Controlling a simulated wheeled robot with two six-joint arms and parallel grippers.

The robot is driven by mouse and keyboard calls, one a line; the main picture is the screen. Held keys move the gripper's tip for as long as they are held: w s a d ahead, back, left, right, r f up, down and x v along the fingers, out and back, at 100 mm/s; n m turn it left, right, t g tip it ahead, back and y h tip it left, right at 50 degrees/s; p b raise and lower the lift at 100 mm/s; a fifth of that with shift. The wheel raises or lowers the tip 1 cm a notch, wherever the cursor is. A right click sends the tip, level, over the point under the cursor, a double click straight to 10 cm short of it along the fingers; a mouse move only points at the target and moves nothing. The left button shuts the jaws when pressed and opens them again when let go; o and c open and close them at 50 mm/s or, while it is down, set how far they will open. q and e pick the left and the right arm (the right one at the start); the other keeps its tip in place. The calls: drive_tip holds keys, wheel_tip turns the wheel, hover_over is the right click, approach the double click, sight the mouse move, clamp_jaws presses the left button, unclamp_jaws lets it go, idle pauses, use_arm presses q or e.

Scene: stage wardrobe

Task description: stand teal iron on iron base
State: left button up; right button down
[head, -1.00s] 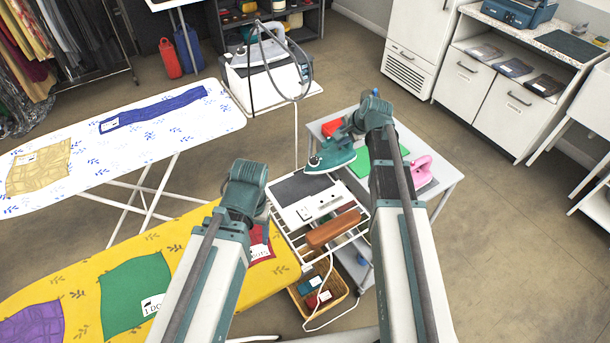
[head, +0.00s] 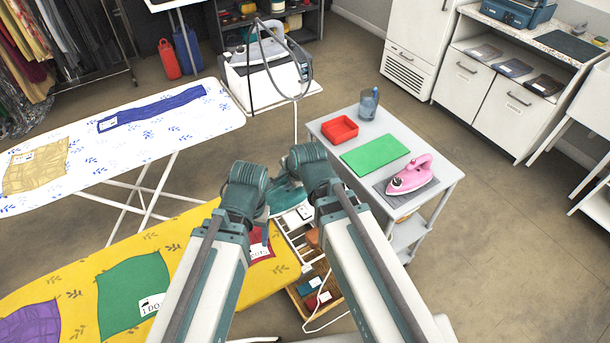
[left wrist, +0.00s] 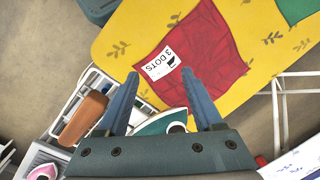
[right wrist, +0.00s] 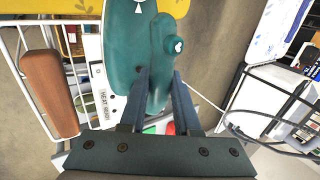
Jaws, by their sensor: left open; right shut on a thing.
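The teal iron (head: 286,198) is over the iron base (head: 293,219), whose white panel shows beside it. My right gripper (right wrist: 160,95) is shut on the teal iron's handle; the iron (right wrist: 124,50) fills the upper middle of the right wrist view. In that view a strip of the base's white panel (right wrist: 106,102) shows beside the iron. I cannot tell whether iron and base touch. My left gripper (left wrist: 160,100) is open and empty, above the edge of the yellow ironing board. The teal iron shows partly in the left wrist view (left wrist: 158,123). The base's plate is mostly hidden.
A brown block (right wrist: 48,92) lies on the white wire rack by the base. The grey table (head: 440,168) holds a pink iron (head: 411,176), green mat (head: 375,155), red tray (head: 340,130) and cup (head: 369,103). The yellow board (head: 190,235) holds cloths at the left.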

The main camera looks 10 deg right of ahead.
use_arm(q)
wheel_tip(320, 180, down, 5)
drive_tip(key=b, duration=0.5)
drive_tip(key=shift+f, duration=0.1)
use_arm(e)
drive_tip(key=w+d+f, duration=0.5)
drive_tip(key=w+d, duration=0.4)
drive_tip(key=w, duration=0.2)
drive_tip(key=shift+w+d, duration=0.35)
drive_tip(key=c, duration=0.6)
unclamp_jaws()
drive_tip(key=shift+f, duration=0.1)
